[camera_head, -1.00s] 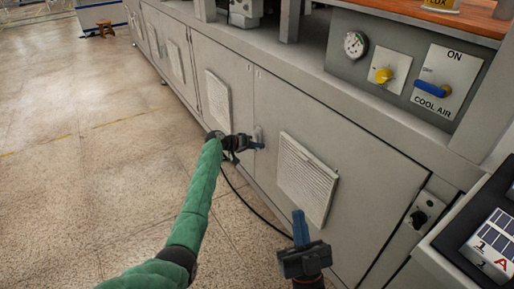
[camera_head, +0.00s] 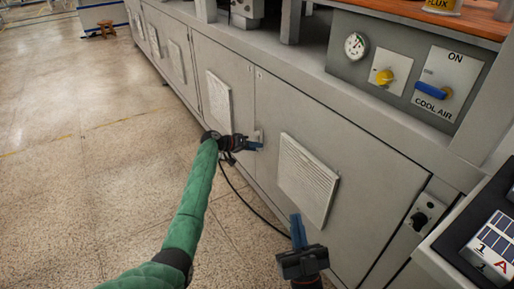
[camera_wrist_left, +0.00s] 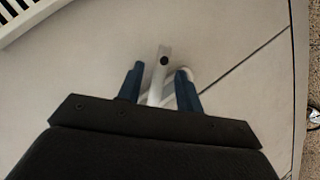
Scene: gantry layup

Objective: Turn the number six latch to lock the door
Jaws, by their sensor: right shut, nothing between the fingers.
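A pale metal latch (camera_head: 259,134) sits on the grey cabinet door (camera_head: 345,195), at the seam between two door panels. In the left wrist view its handle (camera_wrist_left: 161,62), with a dark round spot near one end, stands between the blue fingers of my left gripper (camera_wrist_left: 159,88). The fingers are open around the handle, with gaps showing. In the head view my left gripper (camera_head: 254,145) is at the latch, covering its lower part. I cannot read a number on it. My right gripper (camera_head: 298,232) is shut and empty, in front of the door, away from the latch.
Louvred vents (camera_head: 308,178) are on the door panels. A control panel with a gauge (camera_head: 355,45), yellow knob (camera_head: 384,77) and blue COOL AIR handle (camera_head: 432,93) is above. A black knob (camera_head: 419,220) is at right. Open floor (camera_head: 90,180) lies left.

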